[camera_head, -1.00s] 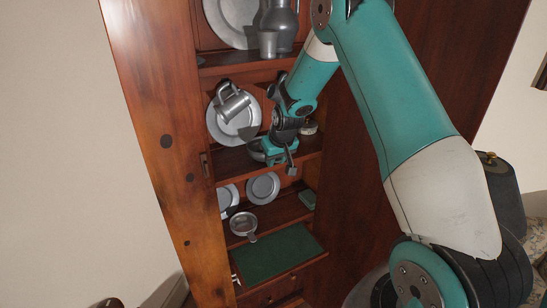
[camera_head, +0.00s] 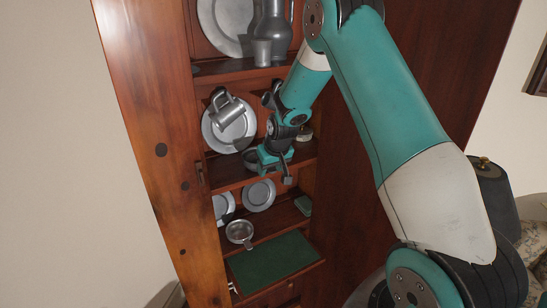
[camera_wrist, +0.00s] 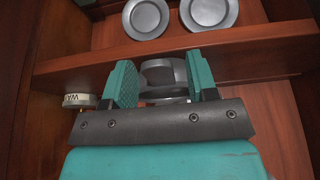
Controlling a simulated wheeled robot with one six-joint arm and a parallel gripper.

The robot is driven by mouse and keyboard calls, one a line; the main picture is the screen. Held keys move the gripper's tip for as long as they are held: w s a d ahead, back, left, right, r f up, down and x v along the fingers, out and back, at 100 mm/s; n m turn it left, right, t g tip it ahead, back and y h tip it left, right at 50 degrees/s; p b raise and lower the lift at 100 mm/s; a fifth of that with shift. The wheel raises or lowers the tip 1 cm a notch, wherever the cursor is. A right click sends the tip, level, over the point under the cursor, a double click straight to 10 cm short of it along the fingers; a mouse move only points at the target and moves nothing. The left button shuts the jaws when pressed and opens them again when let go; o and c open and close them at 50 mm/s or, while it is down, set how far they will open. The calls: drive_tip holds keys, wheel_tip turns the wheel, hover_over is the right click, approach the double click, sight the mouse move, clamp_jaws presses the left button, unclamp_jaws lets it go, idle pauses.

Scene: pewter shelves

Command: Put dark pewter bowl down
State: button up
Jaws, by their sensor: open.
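The dark pewter bowl (camera_head: 250,159) is on the middle shelf (camera_head: 226,172) of the cabinet, partly hidden by my gripper (camera_head: 273,163) in the head view. In the wrist view the bowl (camera_wrist: 163,76) shows between the two teal finger pads of my gripper (camera_wrist: 161,82). The fingers are apart, with a pad on each side of the bowl. A gap shows beside the pads, but I cannot tell whether either one touches it. The bowl's underside and its contact with the shelf are hidden.
A labelled round tin (camera_wrist: 80,101) is close beside one finger. A mug (camera_head: 225,108) and plate (camera_head: 229,128) are left of my gripper. Below are plates (camera_head: 258,195), a handled pewter dish (camera_head: 239,232) and a green panel (camera_head: 274,261).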

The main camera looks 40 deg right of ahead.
drive_tip(key=d+b+v, duration=0.1)
drive_tip(key=b+v, duration=0.2)
drive_tip(key=v, duration=0.8)
drive_tip(key=s+a+r+n+g+y, duration=0.15)
drive_tip(key=s+a, duration=0.25)
drive_tip(key=a, duration=0.4)
drive_tip(key=s+a+r+n+y, duration=0.1)
drive_tip(key=s+a+r+n, duration=0.15)
drive_tip(key=s+a, duration=0.4)
drive_tip(key=s+a+r+n+g+y, duration=0.1)
drive_tip(key=s+a+n, duration=0.1)
drive_tip(key=s+a, duration=0.4)
drive_tip(key=s+a+r+n+g+y, duration=0.1)
drive_tip(key=s+a, duration=0.5)
drive_tip(key=s, duration=0.7)
drive_tip(key=shift+a+r+n+g, duration=0.3)
drive_tip(key=shift+n+g, duration=0.25)
drive_tip(key=shift+n, duration=0.25)
